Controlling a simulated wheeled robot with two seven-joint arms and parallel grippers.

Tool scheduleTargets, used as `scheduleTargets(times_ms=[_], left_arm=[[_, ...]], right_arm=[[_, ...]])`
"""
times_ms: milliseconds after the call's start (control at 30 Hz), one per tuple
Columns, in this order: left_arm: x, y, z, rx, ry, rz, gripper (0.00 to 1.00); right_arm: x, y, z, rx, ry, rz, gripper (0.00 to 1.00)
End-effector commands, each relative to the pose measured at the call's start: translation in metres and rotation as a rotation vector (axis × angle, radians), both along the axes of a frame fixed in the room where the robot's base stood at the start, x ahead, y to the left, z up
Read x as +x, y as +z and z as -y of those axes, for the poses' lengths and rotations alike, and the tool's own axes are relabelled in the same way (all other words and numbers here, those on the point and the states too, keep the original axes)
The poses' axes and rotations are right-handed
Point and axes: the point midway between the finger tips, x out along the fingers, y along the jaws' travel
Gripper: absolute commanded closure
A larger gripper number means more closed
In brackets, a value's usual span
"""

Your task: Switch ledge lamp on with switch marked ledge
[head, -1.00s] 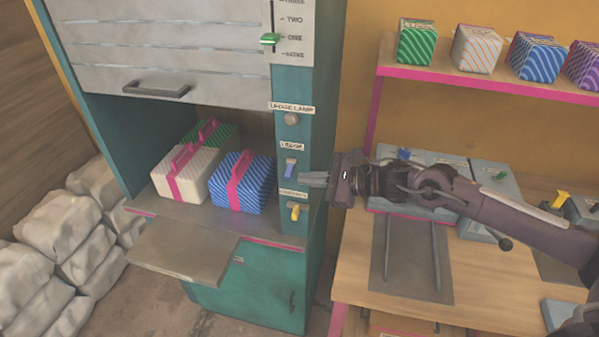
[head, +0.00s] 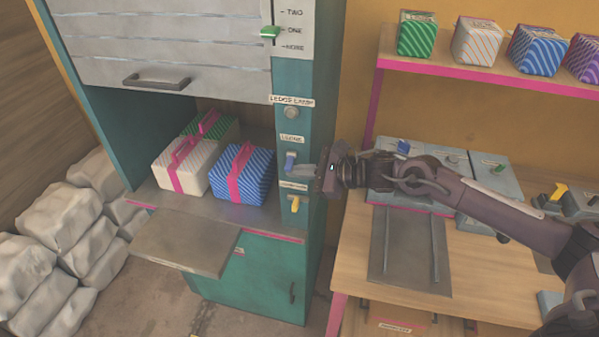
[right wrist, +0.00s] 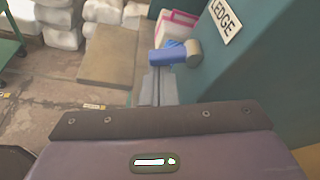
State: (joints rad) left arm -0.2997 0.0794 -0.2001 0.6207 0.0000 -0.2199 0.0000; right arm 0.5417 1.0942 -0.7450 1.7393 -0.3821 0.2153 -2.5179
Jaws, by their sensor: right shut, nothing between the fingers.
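The blue switch (head: 290,161) sits on the teal post under a label reading LEDGE. Its lever points down in the head view. It also shows in the right wrist view (right wrist: 174,53), beside its LEDGE label (right wrist: 226,20). The ledge lamp (head: 291,112), a round grey disc under its own label, looks unlit. My right gripper (head: 299,170) is shut and empty, its tips just right of and below the blue lever. In the right wrist view its fingers (right wrist: 158,84) end just short of or at the lever; I cannot tell whether they touch. My left gripper is not in view.
A yellow switch (head: 295,204) is just below on the same post. A green slider (head: 270,32) is above. Wrapped boxes stand on the ledge (head: 210,205) at left. A wooden bench (head: 390,300) with switch boxes stands at right.

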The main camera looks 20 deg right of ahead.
Motion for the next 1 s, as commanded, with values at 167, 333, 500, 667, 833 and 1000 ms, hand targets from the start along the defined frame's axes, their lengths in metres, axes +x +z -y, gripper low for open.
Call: scheduleTargets(times_ms=[167, 333, 500, 667, 833, 1000], left_arm=[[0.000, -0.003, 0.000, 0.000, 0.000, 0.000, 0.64], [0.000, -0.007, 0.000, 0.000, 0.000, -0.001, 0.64], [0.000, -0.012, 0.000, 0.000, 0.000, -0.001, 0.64], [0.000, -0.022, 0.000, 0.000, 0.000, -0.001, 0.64], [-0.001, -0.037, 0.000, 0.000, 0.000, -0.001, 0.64], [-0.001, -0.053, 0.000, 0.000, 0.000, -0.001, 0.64]], right_arm=[[0.000, 0.000, 0.000, 0.013, 0.000, -0.018, 1.00], [-0.001, 0.001, -0.001, 0.029, 0.001, -0.041, 1.00], [-0.002, 0.002, -0.001, 0.050, 0.000, -0.070, 1.00], [-0.003, 0.003, -0.002, 0.089, 0.000, -0.129, 1.00], [-0.004, 0.006, -0.003, 0.160, 0.000, -0.231, 1.00], [-0.006, 0.011, -0.004, 0.250, 0.000, -0.364, 1.00]])
